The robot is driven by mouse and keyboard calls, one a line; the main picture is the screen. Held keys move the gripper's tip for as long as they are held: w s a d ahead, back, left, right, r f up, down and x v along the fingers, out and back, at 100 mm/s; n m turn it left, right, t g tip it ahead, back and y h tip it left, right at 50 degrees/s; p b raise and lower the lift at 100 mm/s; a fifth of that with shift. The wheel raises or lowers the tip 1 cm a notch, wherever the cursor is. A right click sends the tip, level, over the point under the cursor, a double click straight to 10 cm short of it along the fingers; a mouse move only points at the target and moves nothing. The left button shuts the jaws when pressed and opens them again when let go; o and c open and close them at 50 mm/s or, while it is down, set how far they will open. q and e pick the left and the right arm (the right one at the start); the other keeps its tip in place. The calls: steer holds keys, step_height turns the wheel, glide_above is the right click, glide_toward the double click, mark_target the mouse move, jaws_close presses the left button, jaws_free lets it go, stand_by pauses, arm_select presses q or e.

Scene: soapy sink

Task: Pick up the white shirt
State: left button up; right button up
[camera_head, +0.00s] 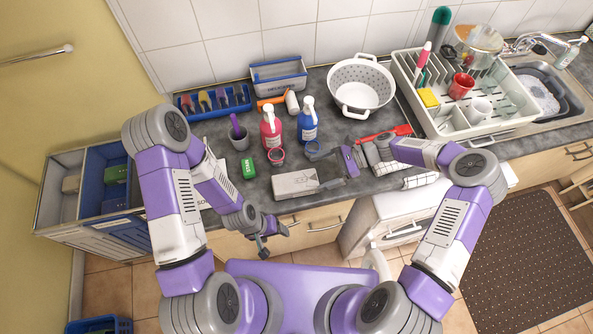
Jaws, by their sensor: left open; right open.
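I cannot make out a clear white shirt in the head view. A white cloth with dark grid lines (420,178) lies at the counter's front edge, partly behind my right arm; I cannot tell whether it is a shirt. My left gripper (274,240) is open and empty, in front of the drawer fronts below the counter edge. My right gripper (319,169) is open over the counter, its fingers pointing left, beside a light grey box (296,183). It is apart from the white cloth, to its left.
Red (271,130) and blue (307,122) bottles stand behind my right gripper. A white colander (360,85) and a loaded dish rack (470,115) stand at the back right, beside the sink (567,98). Blue and grey bins (103,180) are at left. A dark mat (530,260) lies on the floor.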

mark_target(294, 181)
steer(key=b+x, duration=0.1)
steer(key=x, duration=0.5)
steer(key=shift+a+f, duration=0.25)
steer(key=shift+f, duration=0.05)
steer(key=shift+s+a, duration=0.15)
steer(key=c, duration=0.9)
steer(key=shift+c, duration=0.4)
steer(key=shift+r, duration=0.15)
